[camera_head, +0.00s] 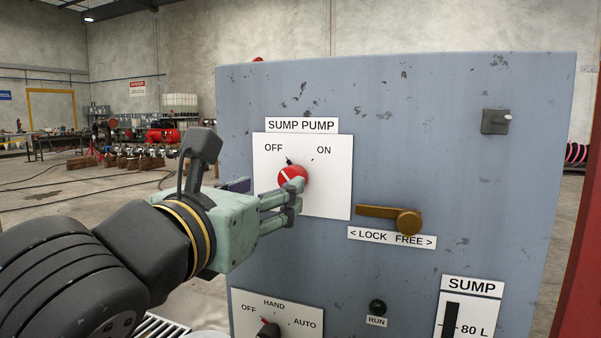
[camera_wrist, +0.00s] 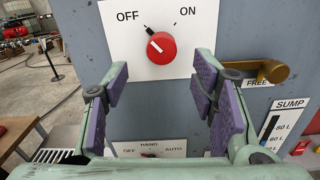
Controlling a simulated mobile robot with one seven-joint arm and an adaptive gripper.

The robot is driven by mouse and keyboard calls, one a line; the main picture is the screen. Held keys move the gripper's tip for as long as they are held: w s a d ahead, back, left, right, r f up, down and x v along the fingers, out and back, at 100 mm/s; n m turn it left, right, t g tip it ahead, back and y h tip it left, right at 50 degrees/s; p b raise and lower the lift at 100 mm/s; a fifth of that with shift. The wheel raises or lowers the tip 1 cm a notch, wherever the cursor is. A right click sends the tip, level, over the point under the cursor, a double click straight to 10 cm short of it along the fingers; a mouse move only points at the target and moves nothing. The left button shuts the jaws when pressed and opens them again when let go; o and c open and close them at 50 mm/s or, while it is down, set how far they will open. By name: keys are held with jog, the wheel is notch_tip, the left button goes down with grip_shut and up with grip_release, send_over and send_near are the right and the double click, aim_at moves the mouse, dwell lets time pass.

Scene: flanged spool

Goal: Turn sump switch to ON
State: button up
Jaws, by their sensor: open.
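The sump switch is a round red knob (camera_head: 292,177) with a white line, on a white plate (camera_head: 330,200) labelled SUMP PUMP. It shows clearly in the wrist view (camera_wrist: 161,48). Its white line and the black pointer beside it lean up and left, toward OFF; ON is at the upper right. My gripper (camera_head: 293,205) reaches in from the left, its fingertips just below the knob in the head view. In the wrist view my gripper's (camera_wrist: 160,82) purple-padded fingers are spread wide and empty, below the knob. I cannot tell the gap to the panel.
A brass lever (camera_head: 390,216) over the LOCK/FREE label lies to the right, its handle pointing left. Below are a HAND/OFF/AUTO selector (camera_head: 269,330), a dark green RUN lamp (camera_head: 377,307) and a SUMP gauge (camera_head: 467,310). A grey fitting (camera_head: 495,121) sits upper right.

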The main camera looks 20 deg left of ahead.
jog(key=w+p, duration=0.2)
jog(key=w, duration=0.6)
jog(key=shift+w+d, duration=0.2)
jog(key=c, duration=1.1)
jog(key=shift+c, duration=0.2)
